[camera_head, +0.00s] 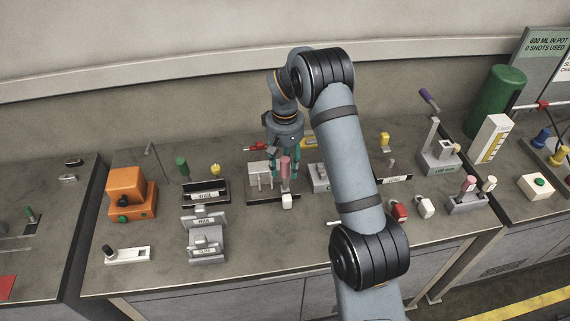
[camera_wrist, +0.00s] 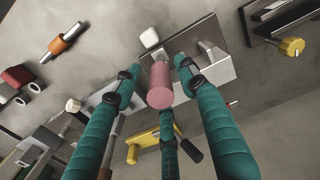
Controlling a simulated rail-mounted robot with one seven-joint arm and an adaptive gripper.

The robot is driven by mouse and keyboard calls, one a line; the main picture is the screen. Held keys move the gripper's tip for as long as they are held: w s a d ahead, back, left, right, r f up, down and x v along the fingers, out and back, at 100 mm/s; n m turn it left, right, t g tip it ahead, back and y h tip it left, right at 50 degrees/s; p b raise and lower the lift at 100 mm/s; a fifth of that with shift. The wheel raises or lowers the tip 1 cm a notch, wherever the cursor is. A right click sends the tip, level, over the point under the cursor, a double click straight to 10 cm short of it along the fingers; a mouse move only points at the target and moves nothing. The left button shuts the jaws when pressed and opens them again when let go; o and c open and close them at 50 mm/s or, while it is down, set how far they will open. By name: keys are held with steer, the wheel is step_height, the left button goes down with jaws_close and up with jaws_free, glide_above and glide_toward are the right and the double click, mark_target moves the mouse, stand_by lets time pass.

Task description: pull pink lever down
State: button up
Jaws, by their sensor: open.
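A pink lever handle (camera_head: 285,168) stands on a dark base plate (camera_head: 258,198) with a pale metal block, near the middle of the bench. In the wrist view the pink handle (camera_wrist: 160,87) appears as a cylinder seen nearly end-on. My gripper (camera_head: 281,172) points down at it with teal fingers. In the wrist view my gripper (camera_wrist: 161,80) is open, its three fingers spread around the handle. Clear contact does not show. The lower part of the lever is hidden behind the handle. A second, smaller pink knob (camera_head: 469,183) is on a grey fixture at the right.
A white knob (camera_head: 287,201) sits at the plate's front edge. A black fixture with a yellow knob (camera_head: 215,170) is to the left, beside an orange box (camera_head: 127,187). A red-handled piece (camera_head: 257,147) lies behind. Bare bench (camera_head: 270,245) lies in front.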

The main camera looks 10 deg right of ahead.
steer(key=c, duration=0.3)
jaws_close()
stand_by(0.7)
